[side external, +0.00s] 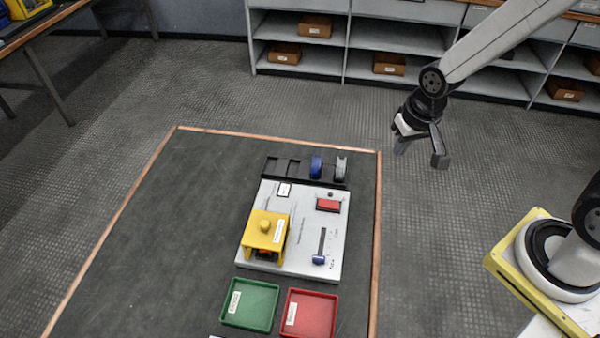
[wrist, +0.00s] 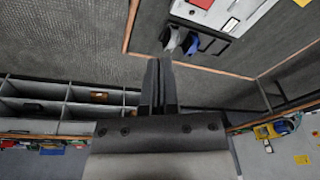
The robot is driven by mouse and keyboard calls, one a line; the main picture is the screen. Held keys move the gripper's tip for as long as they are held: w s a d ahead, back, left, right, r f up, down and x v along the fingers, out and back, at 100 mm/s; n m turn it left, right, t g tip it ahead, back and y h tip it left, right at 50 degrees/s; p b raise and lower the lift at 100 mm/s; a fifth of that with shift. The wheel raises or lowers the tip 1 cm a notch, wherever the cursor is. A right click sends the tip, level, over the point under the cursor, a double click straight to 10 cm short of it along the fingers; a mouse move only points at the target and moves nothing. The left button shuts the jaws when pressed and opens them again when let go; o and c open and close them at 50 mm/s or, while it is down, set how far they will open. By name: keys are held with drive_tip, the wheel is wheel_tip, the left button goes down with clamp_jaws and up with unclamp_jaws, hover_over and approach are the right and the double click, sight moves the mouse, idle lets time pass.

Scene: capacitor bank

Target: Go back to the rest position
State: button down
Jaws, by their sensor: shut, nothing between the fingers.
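My gripper (side external: 421,146) hangs in the air beyond the right edge of the work table, high over the floor, in the side external view. Its fingers are shut with nothing between them, and they also show together in the wrist view (wrist: 158,85). On the table is a grey panel (side external: 300,215) with a yellow housing (side external: 265,232), a red block (side external: 328,204) and a slider with a blue knob (side external: 319,260). Behind the panel a black rack (side external: 283,165) holds a blue cylinder (side external: 316,166) and a grey cylinder (side external: 341,167). My gripper touches none of these.
A green tray (side external: 250,304) and a red tray (side external: 309,313) lie at the table's front. Grey shelves (side external: 346,45) with several brown boxes stand along the back wall behind my arm. The table's left side (side external: 165,230) is bare. The floor around my gripper is clear.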

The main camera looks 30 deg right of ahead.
drive_tip(key=s+n, duration=0.1)
drive_tip(key=s+d+r+n, duration=0.1)
drive_tip(key=s+r+n, duration=0.1)
drive_tip(key=s, duration=0.1)
drive_tip(key=shift+s+d+t, duration=0.1)
drive_tip(key=shift+d+t, duration=0.1)
drive_tip(key=shift+t, duration=0.1)
drive_tip(key=shift+w, duration=0.2)
drive_tip(key=n+g, duration=0.3)
hover_over(337, 205)
wheel_tip(337, 205, down, 16)
idle(0.4)
drive_tip(key=shift+w+f, duration=0.1)
drive_tip(key=shift+f, duration=3.15)
